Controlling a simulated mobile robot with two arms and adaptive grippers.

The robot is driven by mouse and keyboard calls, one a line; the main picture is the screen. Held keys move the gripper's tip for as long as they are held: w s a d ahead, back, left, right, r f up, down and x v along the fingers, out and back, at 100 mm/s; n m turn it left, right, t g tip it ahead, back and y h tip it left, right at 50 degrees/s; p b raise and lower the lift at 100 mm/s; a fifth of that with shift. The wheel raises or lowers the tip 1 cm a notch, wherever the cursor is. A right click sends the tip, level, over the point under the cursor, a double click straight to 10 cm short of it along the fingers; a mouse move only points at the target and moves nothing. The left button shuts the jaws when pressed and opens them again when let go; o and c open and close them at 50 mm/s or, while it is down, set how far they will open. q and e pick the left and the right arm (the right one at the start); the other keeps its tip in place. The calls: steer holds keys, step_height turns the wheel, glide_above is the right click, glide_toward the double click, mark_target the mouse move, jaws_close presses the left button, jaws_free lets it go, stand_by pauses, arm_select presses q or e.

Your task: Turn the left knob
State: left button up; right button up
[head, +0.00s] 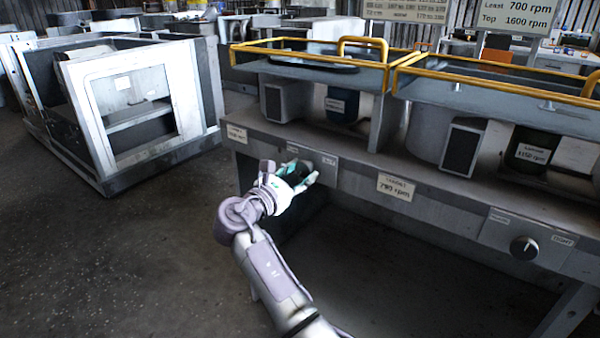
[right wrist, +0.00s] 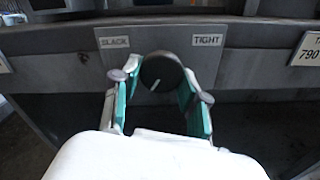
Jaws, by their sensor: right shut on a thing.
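The left knob (right wrist: 163,70) is dark and round, on the bench's front panel between a SLACK label (right wrist: 114,42) and a TIGHT label (right wrist: 207,40). Its white mark slants toward the lower left of the knob face in the right wrist view. My right gripper (right wrist: 159,84) is shut on the knob, one teal-padded finger on each side. In the head view my right gripper (head: 299,178) reaches the panel and mostly hides the left knob. My left gripper is not in view.
The right knob (head: 524,248) sits on a similar panel farther right on the grey bench (head: 440,195). A 790 rpm plate (head: 395,187) is between them. Yellow rails (head: 330,54) run along the top. A pale metal frame (head: 130,110) stands at left, with open floor before it.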

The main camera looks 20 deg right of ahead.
steer(key=m, duration=0.3)
steer(key=shift+p, duration=0.3)
steer(key=shift+w+m, duration=0.1)
steer(key=shift+m, duration=1.7)
steer(key=o, duration=1.1)
steer(key=shift+o, duration=0.2)
steer(key=shift+r, duration=0.1)
step_height(320, 180, up, 10)
